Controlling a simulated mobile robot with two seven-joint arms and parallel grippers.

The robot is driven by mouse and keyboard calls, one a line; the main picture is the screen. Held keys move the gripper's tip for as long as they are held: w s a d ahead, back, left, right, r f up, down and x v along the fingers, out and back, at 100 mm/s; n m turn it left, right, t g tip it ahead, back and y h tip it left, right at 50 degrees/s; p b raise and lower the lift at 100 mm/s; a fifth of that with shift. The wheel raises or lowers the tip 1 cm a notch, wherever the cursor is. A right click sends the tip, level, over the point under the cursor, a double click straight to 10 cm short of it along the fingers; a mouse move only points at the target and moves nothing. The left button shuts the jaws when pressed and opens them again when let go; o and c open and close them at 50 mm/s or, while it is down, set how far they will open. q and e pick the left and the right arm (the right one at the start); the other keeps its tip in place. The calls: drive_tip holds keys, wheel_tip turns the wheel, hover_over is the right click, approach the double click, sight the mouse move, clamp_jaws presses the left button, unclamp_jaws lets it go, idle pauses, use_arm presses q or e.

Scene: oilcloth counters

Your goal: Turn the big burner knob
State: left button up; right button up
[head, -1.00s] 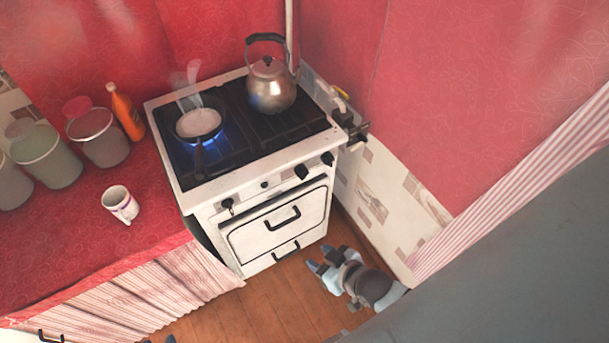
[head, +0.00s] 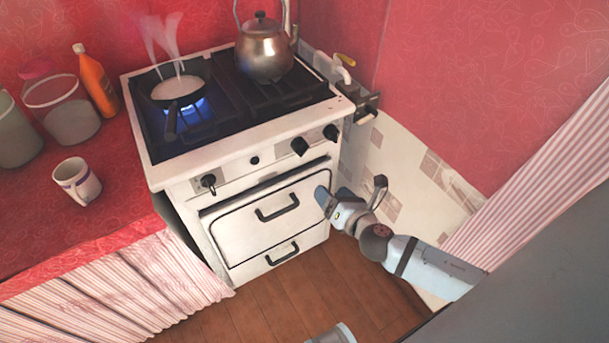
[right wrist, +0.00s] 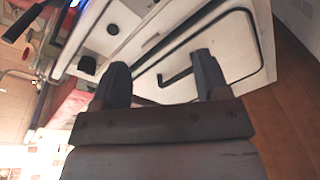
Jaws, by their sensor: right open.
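The white stove (head: 150,174) has several dark knobs on its front panel: a left knob (head: 208,182), a small one (head: 254,160), a bulky one (head: 299,146) and a right one (head: 330,132). I cannot tell for sure which is the big burner knob; the bulky one looks largest. My right gripper (head: 333,194) is open and empty, below the right knobs and beside the oven door's right edge. In the right wrist view, its spread fingers (right wrist: 160,68) face the oven front, with a dark knob (right wrist: 88,64) beyond the left finger.
A pan (head: 178,87) steams over a lit blue flame, its handle toward the front. A kettle (head: 264,52) stands at the back right. The oven handle (head: 277,207) sticks out near my right gripper. A mug (head: 76,182) stands on the red counter. A wall is close on the right.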

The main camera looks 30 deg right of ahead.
sight(305, 150)
drive_tip(key=w+n+b, duration=0.1)
drive_tip(key=w+n, duration=0.1)
drive_tip(key=w, duration=0.3)
drive_tip(key=w+d+n+t+b, duration=0.1)
drive_tip(key=w+n, duration=0.1)
drive_tip(key=w, duration=0.3)
drive_tip(key=w+n+b, duration=0.1)
drive_tip(key=w+n, duration=0.1)
drive_tip(key=w, duration=0.4)
drive_tip(key=shift+w+d+f+n+t, duration=0.1)
drive_tip(key=shift+d+f+n+t, duration=0.2)
drive_tip(key=shift+t, duration=0.1)
drive_tip(key=c, duration=0.9)
